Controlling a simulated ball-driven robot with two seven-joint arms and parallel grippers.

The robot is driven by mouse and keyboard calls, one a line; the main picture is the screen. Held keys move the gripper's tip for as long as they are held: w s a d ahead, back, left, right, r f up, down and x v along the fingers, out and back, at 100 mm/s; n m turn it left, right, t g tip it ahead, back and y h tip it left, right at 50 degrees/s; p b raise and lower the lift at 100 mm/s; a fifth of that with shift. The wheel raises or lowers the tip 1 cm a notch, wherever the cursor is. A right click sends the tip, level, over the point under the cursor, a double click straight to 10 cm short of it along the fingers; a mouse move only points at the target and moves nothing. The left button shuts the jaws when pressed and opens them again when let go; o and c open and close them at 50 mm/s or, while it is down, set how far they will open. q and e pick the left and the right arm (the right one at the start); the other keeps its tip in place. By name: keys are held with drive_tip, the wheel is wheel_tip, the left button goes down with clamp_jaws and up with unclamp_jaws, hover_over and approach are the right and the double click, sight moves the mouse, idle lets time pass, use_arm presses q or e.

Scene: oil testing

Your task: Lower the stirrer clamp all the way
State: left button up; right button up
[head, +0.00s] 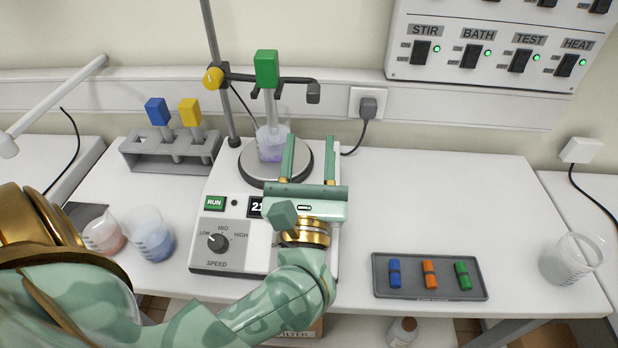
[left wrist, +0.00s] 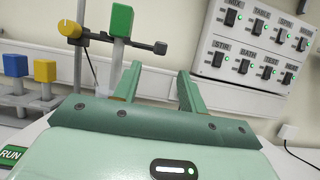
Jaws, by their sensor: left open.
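The stirrer clamp (head: 295,80) is a dark bar with a yellow knob (head: 213,78) on the upright rod (head: 219,60); in the left wrist view it also shows, with its knob (left wrist: 69,28), at the upper left. A green-topped probe (head: 266,68) hangs from the clamp, its lower end in a beaker (head: 272,145) of purple liquid on the stirrer plate (head: 250,168). My left gripper (head: 309,160) is open and empty in front of the beaker, over the plate's right side, below the clamp. The fingers also show in the left wrist view (left wrist: 156,84). My right gripper is not in view.
A rack (head: 140,158) with blue- and yellow-topped probes stands left. Two beakers (head: 153,240) are front left. A tray (head: 480,292) with coloured pieces and a beaker (head: 570,262) are right. A switch panel (head: 485,75) hangs behind.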

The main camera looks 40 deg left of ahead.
use_arm(q)
drive_tip(key=shift+v, duration=2.25)
